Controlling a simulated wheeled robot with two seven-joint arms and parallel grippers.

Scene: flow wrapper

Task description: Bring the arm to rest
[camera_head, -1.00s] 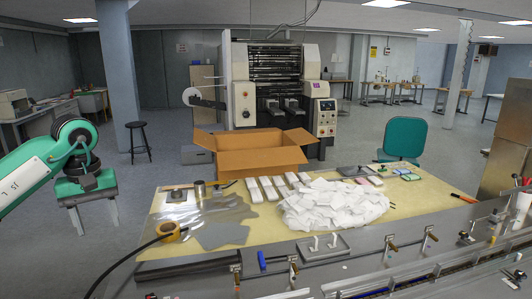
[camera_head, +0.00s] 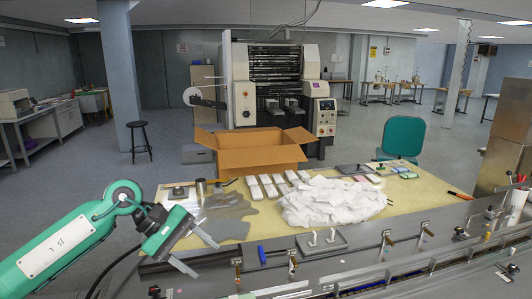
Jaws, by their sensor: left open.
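My left gripper (camera_head: 194,253) comes in from the left on a green and white arm. Its two pale fingers are spread apart and nothing shows between them. It is tilted and hangs over the left front part of the table, near the dark edge of the machine. My right gripper is not in view.
A yellow-topped table (camera_head: 420,190) holds a heap of white packets (camera_head: 330,201), several white boxes (camera_head: 270,187) and grey sheets (camera_head: 228,205). An open cardboard box (camera_head: 258,160) stands behind. A metal machine rail (camera_head: 400,268) runs along the front.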

